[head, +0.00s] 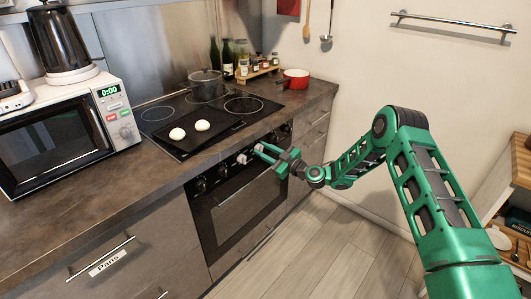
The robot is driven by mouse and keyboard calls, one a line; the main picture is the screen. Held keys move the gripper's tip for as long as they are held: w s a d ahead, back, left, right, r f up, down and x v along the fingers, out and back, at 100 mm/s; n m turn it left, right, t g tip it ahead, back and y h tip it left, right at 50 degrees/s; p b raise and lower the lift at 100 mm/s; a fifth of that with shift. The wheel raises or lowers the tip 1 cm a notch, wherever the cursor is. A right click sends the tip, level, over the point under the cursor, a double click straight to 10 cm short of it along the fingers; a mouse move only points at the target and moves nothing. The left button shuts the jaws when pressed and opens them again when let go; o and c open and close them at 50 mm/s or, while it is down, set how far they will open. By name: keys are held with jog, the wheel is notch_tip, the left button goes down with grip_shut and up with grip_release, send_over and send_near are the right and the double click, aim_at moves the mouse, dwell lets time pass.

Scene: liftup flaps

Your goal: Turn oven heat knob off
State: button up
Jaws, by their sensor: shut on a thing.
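The oven (238,212) is built into the counter below the cooktop, with a dark glass door. Its control panel carries a row of dark knobs. Two knobs (201,184) show clearly at the panel's left end. My gripper (250,155) reaches in from the right and is at the middle of the panel. It is shut on a knob there, which the fingers largely hide. I cannot read the knob markings or its angle.
A black tray with two pale round items (203,125) lies on the cooktop (165,112). A grey pot (206,85) and a red pan (295,79) stand behind. A microwave (62,133) is at left. The floor (330,250) before the oven is clear.

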jog(key=shift+s+f+n, duration=0.1)
jog(key=shift+f+n, duration=0.1)
jog(key=shift+n, duration=0.6)
jog(key=shift+s+f+n, duration=0.1)
jog(key=shift+f+n, duration=0.05)
jog(key=shift+n, duration=0.65)
jog(key=o, duration=1)
jog(key=shift+w, duration=0.1)
jog(key=shift+o, duration=0.2)
jog(key=shift+r, duration=0.1)
jog(key=v, duration=1)
jog(key=shift+d, duration=0.3)
